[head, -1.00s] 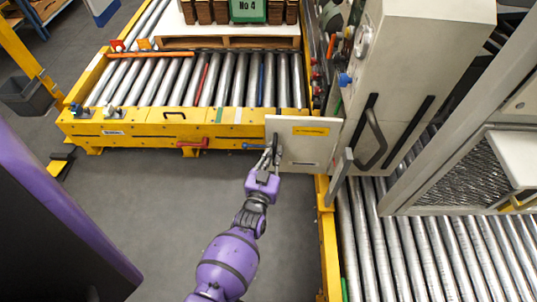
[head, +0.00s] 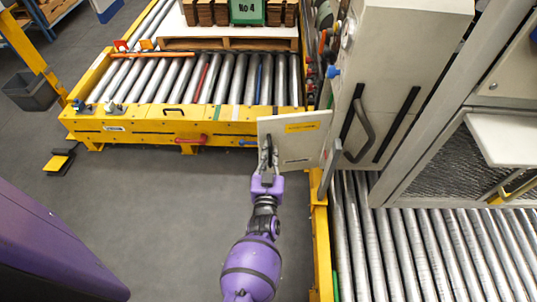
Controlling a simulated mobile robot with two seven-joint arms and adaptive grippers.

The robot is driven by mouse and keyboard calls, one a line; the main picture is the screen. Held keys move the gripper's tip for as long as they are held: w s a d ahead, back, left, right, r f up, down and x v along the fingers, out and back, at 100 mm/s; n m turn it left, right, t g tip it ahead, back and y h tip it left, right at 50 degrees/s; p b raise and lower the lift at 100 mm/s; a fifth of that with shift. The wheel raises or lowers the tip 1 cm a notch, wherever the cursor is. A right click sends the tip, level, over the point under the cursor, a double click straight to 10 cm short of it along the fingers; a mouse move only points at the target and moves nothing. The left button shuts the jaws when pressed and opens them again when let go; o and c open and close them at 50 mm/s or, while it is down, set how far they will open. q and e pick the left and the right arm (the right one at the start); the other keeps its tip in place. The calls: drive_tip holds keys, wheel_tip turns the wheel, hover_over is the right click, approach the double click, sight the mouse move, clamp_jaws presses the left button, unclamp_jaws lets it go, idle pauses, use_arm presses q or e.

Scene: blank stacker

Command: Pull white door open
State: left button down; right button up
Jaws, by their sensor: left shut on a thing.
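The white door (head: 299,138) is a small flat panel with a yellow label near its top. It stands out from the left side of the tall pale cabinet (head: 402,70). My left gripper (head: 267,158), on a purple arm, is shut at the door's dark handle, near the panel's left edge. The fingers hide most of the handle. My right gripper is not in view.
A yellow-framed roller conveyor (head: 180,120) lies behind the door, with a pallet (head: 230,43) on it. More rollers (head: 430,250) run at the lower right, beside a mesh guard (head: 440,172). The grey floor (head: 150,210) left of my arm is clear.

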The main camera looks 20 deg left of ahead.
use_arm(q)
drive_tip(key=shift+w+d+r, duration=0.15)
drive_tip(key=shift+w+r, duration=0.2)
drive_tip(key=shift+r, duration=0.35)
drive_tip(key=c, duration=2.1)
unclamp_jaws()
drive_tip(key=v, duration=0.2)
drive_tip(key=f+v, duration=0.1)
drive_tip(key=v, duration=0.5)
drive_tip(key=shift+f, duration=0.2)
drive_tip(key=shift+f, duration=0.1)
